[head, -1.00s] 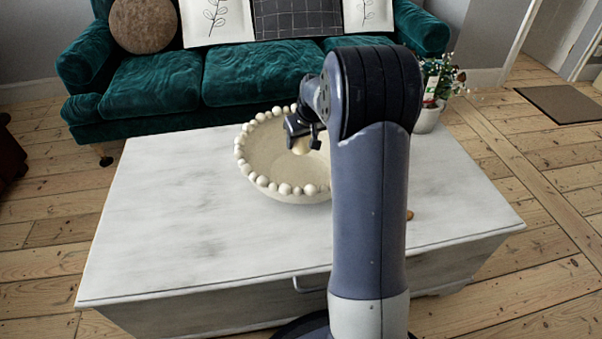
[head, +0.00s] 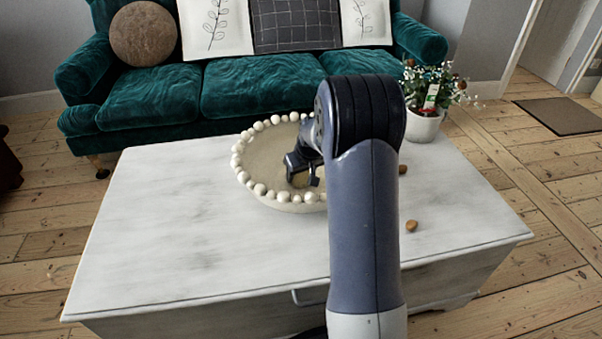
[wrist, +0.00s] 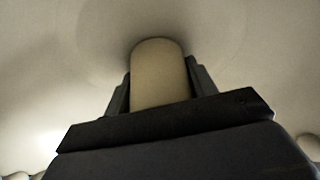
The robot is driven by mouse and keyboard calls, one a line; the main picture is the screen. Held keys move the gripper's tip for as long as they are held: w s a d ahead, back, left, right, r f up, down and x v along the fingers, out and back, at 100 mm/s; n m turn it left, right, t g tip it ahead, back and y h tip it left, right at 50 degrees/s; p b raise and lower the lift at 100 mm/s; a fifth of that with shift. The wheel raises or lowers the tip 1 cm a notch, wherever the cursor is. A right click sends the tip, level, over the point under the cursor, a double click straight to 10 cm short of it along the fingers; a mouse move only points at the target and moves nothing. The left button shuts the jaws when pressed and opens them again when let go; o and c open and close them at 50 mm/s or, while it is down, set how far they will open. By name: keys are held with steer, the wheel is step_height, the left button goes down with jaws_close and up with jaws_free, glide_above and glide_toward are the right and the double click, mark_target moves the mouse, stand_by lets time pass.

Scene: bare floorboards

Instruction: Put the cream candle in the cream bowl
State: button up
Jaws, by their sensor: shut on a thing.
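The cream bowl (head: 262,160), rimmed with round beads, stands on the table. My gripper (head: 302,180) is down inside the bowl's rim in the head view. The cream candle (wrist: 160,72) is a pale cylinder between the two fingers in the wrist view, and my gripper (wrist: 160,85) is shut on it. The bowl's pale inside (wrist: 60,80) fills the wrist view around the candle. In the head view the candle is mostly hidden by my gripper. I cannot tell whether its far end touches the bowl's bottom.
The whitewashed table (head: 170,230) is clear left of the bowl. Small brown objects (head: 411,225) lie on its right side. A green sofa (head: 255,85) is behind the table.

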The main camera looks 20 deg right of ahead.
steer(key=o, duration=1.2)
steer(key=shift+c, duration=0.2)
steer(key=p+v, duration=0.4)
steer(key=v, duration=0.8)
steer(key=shift+r, duration=0.15)
